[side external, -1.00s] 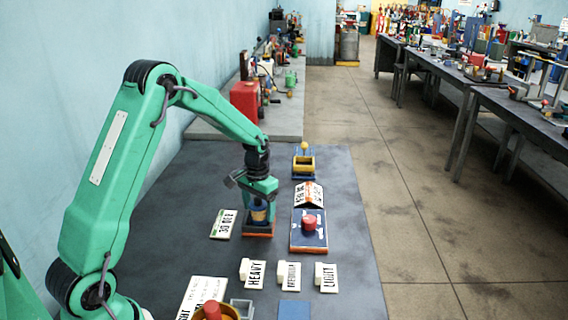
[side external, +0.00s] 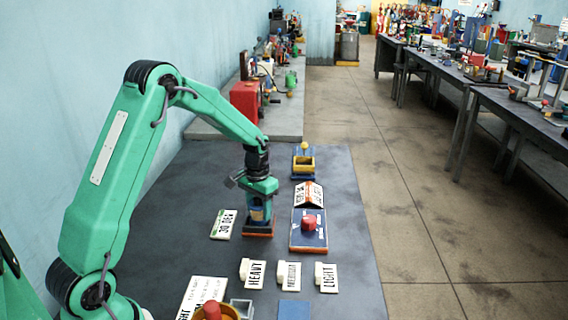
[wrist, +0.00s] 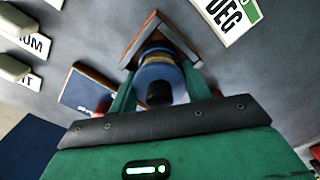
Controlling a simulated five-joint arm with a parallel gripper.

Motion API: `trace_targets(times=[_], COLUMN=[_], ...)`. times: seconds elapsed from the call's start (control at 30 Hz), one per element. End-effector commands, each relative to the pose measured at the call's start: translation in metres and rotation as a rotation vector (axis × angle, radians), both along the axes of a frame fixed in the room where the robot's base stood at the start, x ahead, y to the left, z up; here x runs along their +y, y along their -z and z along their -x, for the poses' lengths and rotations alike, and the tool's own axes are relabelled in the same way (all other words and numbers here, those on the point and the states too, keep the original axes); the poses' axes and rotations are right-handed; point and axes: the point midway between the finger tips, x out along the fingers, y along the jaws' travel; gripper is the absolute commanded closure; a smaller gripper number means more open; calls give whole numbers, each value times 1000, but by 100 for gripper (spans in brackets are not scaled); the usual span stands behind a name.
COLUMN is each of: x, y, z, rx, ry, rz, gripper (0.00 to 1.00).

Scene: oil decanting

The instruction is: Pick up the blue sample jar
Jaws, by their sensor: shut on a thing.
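The blue sample jar (wrist: 165,75) has a tan band and a dark knob on top. It stands between the two fingers of my gripper (wrist: 160,88) in the wrist view. In the side view, the jar (side external: 257,213) is partly covered by my gripper (side external: 259,208), which points straight down and is shut on it. Beneath is a dark square stand with an orange-brown edge (side external: 258,235), also seen in the wrist view (wrist: 132,51). I cannot tell whether the jar touches the stand.
A "30 DEG" sign (side external: 224,224) lies left of the stand. A blue board (side external: 298,242) with a red knob (side external: 309,223) is close on the right. HEAVY (side external: 253,273), MEDIUM (side external: 289,275) and LIGHT (side external: 326,277) cards lie in front.

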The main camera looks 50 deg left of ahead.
Motion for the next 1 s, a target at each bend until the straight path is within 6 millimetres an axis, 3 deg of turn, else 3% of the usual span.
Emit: trace_targets(times=[0.27, 0.6, 1.0], x=[0, 0, -55], y=[-9, -41, -75], z=[-1, -1, 13], rx=[-2, -4, -3], ry=[0, 0, 5], rz=[0, -2, 0], gripper=[84, 84, 84])
